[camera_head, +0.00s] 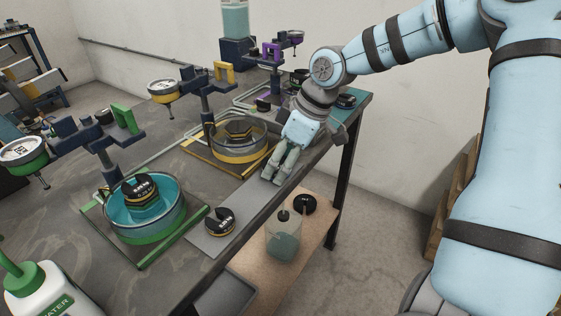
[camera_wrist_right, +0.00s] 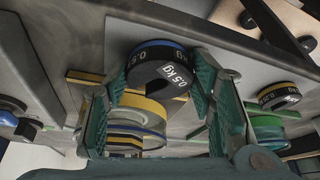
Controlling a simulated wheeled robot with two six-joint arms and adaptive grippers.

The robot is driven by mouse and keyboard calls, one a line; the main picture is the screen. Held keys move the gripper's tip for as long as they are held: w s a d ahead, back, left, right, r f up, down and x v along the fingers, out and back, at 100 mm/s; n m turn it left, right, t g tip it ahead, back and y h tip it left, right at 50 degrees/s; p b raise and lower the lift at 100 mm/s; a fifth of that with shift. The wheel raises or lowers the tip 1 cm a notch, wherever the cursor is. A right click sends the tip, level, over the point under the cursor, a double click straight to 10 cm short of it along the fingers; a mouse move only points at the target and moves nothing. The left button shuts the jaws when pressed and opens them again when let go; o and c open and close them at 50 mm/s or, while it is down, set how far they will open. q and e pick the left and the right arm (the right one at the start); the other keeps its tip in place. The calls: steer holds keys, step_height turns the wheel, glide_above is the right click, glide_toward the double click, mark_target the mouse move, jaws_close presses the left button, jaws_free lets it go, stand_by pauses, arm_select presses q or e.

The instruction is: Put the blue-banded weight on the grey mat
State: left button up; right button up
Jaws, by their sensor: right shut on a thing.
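The blue-banded weight (camera_wrist_right: 160,72), a dark disc marked 0.5 kg, sits between the fingers of my right gripper (camera_wrist_right: 158,100) in the right wrist view. My right gripper (camera_head: 270,176) is shut on it and points down by the table's front edge, near the far end of the grey mat (camera_head: 247,200). The weight is hidden in the head view. The mat also shows in the right wrist view (camera_wrist_right: 215,45). I cannot tell whether the weight touches it. A black weight with a yellowish band (camera_head: 220,222) lies on the mat's near part. My left gripper is out of view.
A green-rimmed basin (camera_head: 165,226) and a yellow-rimmed basin (camera_head: 216,150), each with dark weights inside, stand behind the mat. Lever stands with dials rise behind them. A white water bottle (camera_head: 42,292) is at the near left. A lower shelf (camera_head: 290,207) holds a jar.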

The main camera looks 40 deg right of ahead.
steer(key=o, duration=1.8)
steer(key=shift+o, duration=0.2)
steer(key=shift+r, duration=0.1)
step_height(320, 180, up, 7)
steer(key=p, duration=0.4)
